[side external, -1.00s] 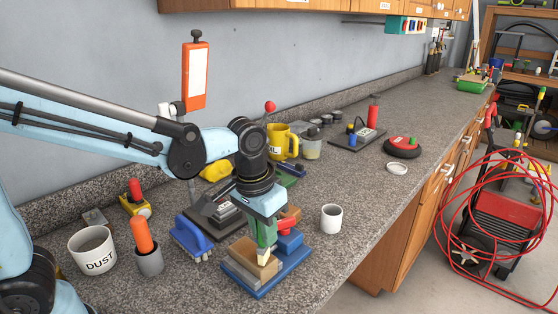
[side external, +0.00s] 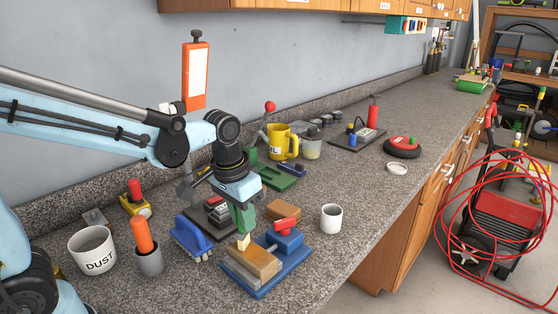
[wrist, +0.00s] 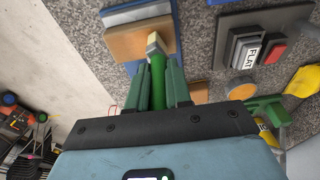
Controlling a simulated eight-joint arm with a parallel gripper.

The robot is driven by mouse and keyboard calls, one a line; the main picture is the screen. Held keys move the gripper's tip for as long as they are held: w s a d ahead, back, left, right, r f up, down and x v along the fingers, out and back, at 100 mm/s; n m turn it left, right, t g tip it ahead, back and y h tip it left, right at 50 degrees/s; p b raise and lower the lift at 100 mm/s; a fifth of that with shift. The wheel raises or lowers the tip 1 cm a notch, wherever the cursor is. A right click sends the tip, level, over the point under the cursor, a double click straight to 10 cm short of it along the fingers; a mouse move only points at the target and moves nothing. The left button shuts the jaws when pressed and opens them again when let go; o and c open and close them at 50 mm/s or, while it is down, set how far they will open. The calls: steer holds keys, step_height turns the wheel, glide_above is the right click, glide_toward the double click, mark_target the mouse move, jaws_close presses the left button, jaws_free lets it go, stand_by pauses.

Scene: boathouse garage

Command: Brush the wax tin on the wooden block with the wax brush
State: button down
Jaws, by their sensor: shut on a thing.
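My gripper (side external: 243,216) is shut on the wax brush, which points down with its pale bristle tip (side external: 243,243). In the wrist view the brush's green handle (wrist: 157,82) runs between my green fingers. The tan wooden block (side external: 258,263) lies in a blue vise (side external: 285,276) with grey jaws. The bristle tip is at the block's far left edge in the side view and overlaps the block (wrist: 125,42) in the wrist view. I cannot tell whether it touches the block. I cannot pick out a wax tin on the block.
A brown block (side external: 284,210) lies behind the vise. A white cup (side external: 331,218) stands to the right. The DUST mug (side external: 92,252) is at the left. The counter's front right is clear.

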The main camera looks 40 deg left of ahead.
step_height(320, 180, up, 8)
steer(key=a, duration=0.2)
steer(key=shift+a, duration=0.2)
stand_by(0.5)
steer(key=shift+f, duration=0.2)
stand_by(0.6)
